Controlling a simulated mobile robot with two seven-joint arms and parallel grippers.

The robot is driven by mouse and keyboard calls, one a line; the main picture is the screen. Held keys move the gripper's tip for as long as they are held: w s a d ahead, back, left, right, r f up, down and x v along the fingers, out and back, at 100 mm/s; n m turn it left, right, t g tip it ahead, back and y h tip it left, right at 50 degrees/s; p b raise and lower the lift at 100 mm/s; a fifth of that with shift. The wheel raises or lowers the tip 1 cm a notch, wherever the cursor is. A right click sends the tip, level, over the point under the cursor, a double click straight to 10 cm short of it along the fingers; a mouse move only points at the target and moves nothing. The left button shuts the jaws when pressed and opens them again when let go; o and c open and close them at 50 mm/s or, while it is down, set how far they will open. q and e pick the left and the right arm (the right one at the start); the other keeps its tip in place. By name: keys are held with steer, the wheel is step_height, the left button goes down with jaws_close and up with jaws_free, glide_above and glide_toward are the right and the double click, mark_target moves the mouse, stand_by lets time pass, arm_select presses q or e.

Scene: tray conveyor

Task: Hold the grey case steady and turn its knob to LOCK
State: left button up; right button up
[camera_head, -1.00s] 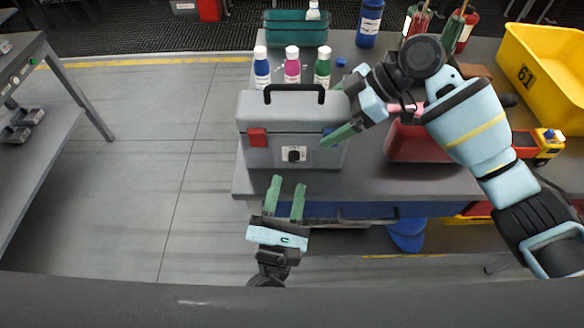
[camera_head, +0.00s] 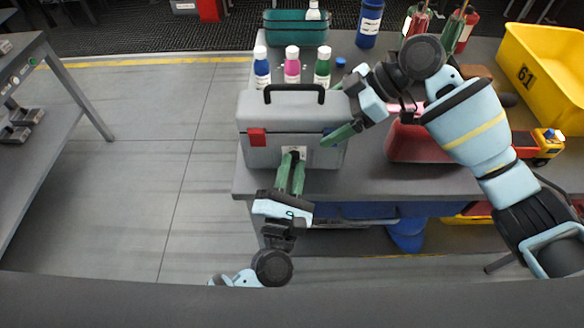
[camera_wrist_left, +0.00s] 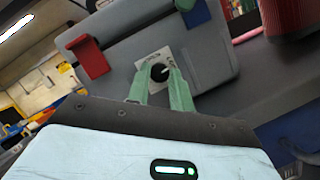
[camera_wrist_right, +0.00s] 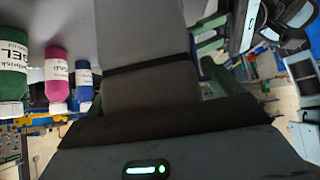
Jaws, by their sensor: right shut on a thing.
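The grey case (camera_head: 270,118) stands on the table with its black handle up and red and blue latches on its front. Its round black knob (camera_wrist_left: 159,72) sits on a white plate on the front; a pale mark shows on the knob, but the lettering is too small to read. My left gripper (camera_head: 293,157) is open in front of the plate, its green fingertips on either side of the knob with a gap between them. Its fingers partly hide the knob in the head view. My right gripper (camera_head: 337,112) is shut on the case at its right end.
Blue, pink and green bottles (camera_head: 292,66) stand behind the case, with a teal bin (camera_head: 296,30) beyond. A red container (camera_head: 412,142) is right of the case, under my right arm. A yellow bin (camera_head: 548,70) and toy truck (camera_head: 540,147) are farther right.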

arm_select(q)
jaws_close()
steer(key=shift+m+h, duration=0.6)
steer(key=shift+m, duration=0.4)
steer(key=o, duration=0.8)
jaws_free()
steer(key=v, duration=1.2)
steer(key=shift+s+r, duration=0.1)
steer(key=shift+r, duration=0.15)
